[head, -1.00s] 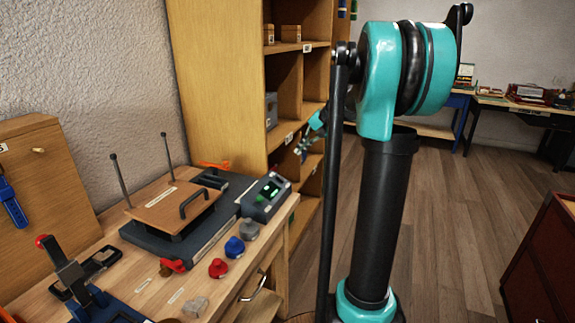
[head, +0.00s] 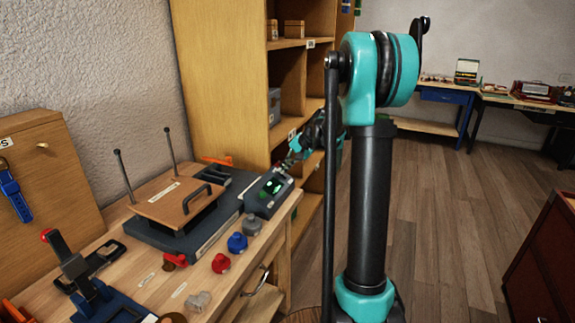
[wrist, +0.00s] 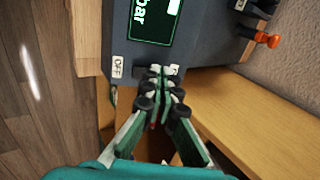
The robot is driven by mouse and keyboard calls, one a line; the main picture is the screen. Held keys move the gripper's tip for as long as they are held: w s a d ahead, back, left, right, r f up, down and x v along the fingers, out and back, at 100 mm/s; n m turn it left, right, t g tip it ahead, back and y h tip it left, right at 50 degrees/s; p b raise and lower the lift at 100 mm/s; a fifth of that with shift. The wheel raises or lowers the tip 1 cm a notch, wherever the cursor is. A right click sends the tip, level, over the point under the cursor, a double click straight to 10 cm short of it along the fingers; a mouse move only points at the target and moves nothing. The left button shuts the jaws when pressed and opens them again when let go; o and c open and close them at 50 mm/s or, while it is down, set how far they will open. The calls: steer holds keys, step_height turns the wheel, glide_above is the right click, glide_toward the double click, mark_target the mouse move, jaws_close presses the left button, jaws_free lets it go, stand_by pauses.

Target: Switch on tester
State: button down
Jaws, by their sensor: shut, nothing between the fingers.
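The tester (head: 268,192) is a dark grey box with a lit green screen at the right end of the workbench. In the wrist view the tester (wrist: 200,40) fills the upper middle, its screen (wrist: 153,18) showing the letters "bar". A white "OFF" label (wrist: 117,67) sits near its lower edge. My gripper (wrist: 160,72) is shut and empty, its fingertips at the tester's edge right of that label, over a small light part. The fingertips hide most of that part; I cannot tell whether they touch it. In the head view my gripper (head: 287,163) is beside the tester's far end.
A dark fixture with a wooden lid (head: 180,200) stands left of the tester. Blue (head: 237,242), red (head: 221,263) and grey knobs lie in front. A wooden shelf (head: 225,80) rises close behind. An orange-tipped lever (wrist: 268,40) shows at upper right.

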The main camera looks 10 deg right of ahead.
steer(key=shift+a, duration=0.1)
steer(key=shift+w+a+f+g+h, duration=0.25)
steer(key=shift+g+h, duration=0.15)
steer(key=shift+h, duration=0.1)
steer(key=shift+d, duration=0.1)
steer(key=shift+s, duration=0.1)
steer(key=shift+s+d+f, duration=0.15)
steer(key=shift+s+d, duration=0.25)
steer(key=shift+d, duration=0.2)
steer(key=w+a+r+v, duration=0.1)
steer(key=a+v, duration=0.1)
steer(key=v, duration=1.1)
steer(key=shift+r, duration=0.55)
